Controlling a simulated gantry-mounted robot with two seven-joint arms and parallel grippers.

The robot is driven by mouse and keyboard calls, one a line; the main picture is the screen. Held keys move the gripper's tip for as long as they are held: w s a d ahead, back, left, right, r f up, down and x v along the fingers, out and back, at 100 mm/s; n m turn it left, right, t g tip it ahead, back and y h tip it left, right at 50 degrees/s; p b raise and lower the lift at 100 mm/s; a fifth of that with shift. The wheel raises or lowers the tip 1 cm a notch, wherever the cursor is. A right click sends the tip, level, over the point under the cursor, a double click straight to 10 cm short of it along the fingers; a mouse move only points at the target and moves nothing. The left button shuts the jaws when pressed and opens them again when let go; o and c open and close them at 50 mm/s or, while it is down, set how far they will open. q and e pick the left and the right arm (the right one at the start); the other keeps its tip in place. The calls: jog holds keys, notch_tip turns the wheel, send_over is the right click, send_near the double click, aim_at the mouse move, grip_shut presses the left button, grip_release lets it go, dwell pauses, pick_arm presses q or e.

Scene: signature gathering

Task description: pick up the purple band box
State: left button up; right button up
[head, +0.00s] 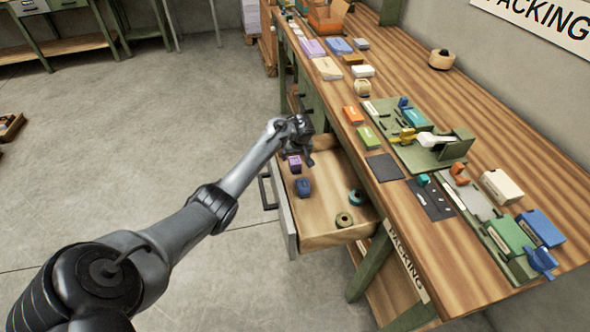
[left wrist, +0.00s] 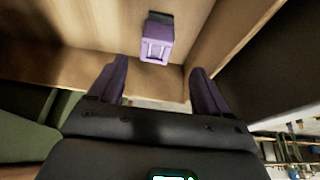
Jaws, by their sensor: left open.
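The purple band box (head: 294,163) lies in the open drawer (head: 318,212) of the bench, near the drawer's back left. In the left wrist view the purple box (left wrist: 157,42) sits on the wooden drawer floor, ahead of and between my fingers, apart from them. My left gripper (head: 302,160) is over the drawer, close to the box. It also shows in the left wrist view (left wrist: 155,85), open and empty, with two dark purple-tinted fingers. My right gripper is not in view.
The floor at left is mostly clear.

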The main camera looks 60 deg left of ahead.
aim_at(295, 161)
pick_arm(q)
jog(key=shift+b+x, duration=0.65)
jog(key=shift+x, duration=0.85)
jog(key=b+x, duration=0.2)
jog(key=x, duration=0.1)
jog(key=b+x, duration=0.1)
jog(key=shift+w+d+f+b, duration=0.2)
jog(key=shift+w+b, duration=0.1)
jog(key=shift+b, duration=0.1)
jog(key=shift+a+f, duration=0.25)
jog(key=c, duration=1)
jog(key=shift+c, duration=0.4)
jog(key=shift+r, duration=0.1)
